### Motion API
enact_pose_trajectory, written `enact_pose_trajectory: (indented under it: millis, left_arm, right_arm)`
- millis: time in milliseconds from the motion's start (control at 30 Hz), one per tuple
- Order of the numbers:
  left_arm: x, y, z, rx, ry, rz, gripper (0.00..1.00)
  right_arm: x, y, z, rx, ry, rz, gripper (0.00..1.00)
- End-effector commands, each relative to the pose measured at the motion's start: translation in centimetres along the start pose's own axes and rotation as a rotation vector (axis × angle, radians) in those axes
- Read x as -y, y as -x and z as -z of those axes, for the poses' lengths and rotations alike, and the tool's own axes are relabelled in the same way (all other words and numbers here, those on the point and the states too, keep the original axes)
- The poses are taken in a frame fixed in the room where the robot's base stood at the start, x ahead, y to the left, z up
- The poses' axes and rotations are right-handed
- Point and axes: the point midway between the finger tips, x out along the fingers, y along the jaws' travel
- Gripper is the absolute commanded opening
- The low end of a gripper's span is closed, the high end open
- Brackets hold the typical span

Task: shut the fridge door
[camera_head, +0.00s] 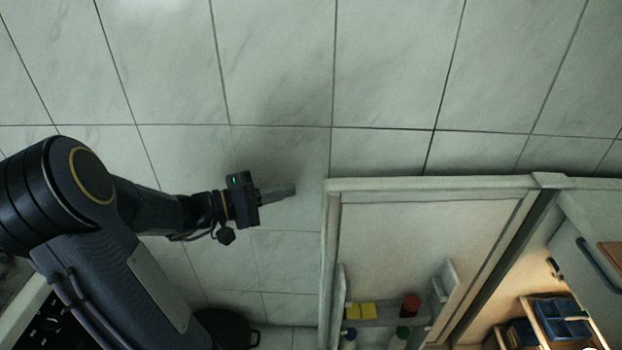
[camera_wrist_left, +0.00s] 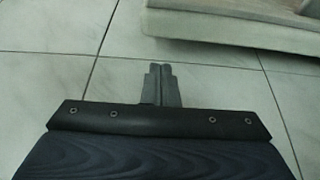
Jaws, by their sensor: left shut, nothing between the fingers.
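The fridge door (camera_head: 430,240) stands open in the head view, its inner side with shelves facing me. The lit fridge interior (camera_head: 510,290) shows to the right of it. My left gripper (camera_head: 280,190) is shut and empty, just left of the door's free edge, with a small gap between. In the left wrist view, the shut fingers (camera_wrist_left: 160,84) point toward the floor tiles, and part of a pale panel, likely the door (camera_wrist_left: 245,30), shows at the upper right, apart from the fingers. My right gripper is not in view.
Door shelves hold yellow packs (camera_head: 360,311), a red-topped item (camera_head: 410,305) and bottles. Blue containers (camera_head: 560,318) sit inside the fridge. A dark round pot (camera_head: 225,329) is at the bottom. Tiled floor (camera_head: 280,70) beyond the door is clear.

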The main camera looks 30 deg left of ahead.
Motion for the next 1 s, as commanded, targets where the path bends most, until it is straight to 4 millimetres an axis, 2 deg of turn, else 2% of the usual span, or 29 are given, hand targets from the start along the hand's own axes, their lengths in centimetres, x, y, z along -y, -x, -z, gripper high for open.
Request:
enact_pose_trajectory:
  millis: [33,200,400,1000]
  left_arm:
    - [-0.1,-1.1,-0.1,0.004,0.001,-0.003,0.0]
    - [-0.1,-4.0,-0.1,0.004,0.002,-0.001,0.0]
    - [0.0,-6.0,-0.1,0.002,0.001,0.001,0.0]
    - [0.1,-6.7,-0.1,0.0,0.0,0.002,0.0]
  right_arm:
    - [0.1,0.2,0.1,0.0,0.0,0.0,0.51]
    - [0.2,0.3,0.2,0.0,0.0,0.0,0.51]
    - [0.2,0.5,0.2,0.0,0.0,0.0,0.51]
    - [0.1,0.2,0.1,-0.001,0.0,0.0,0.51]
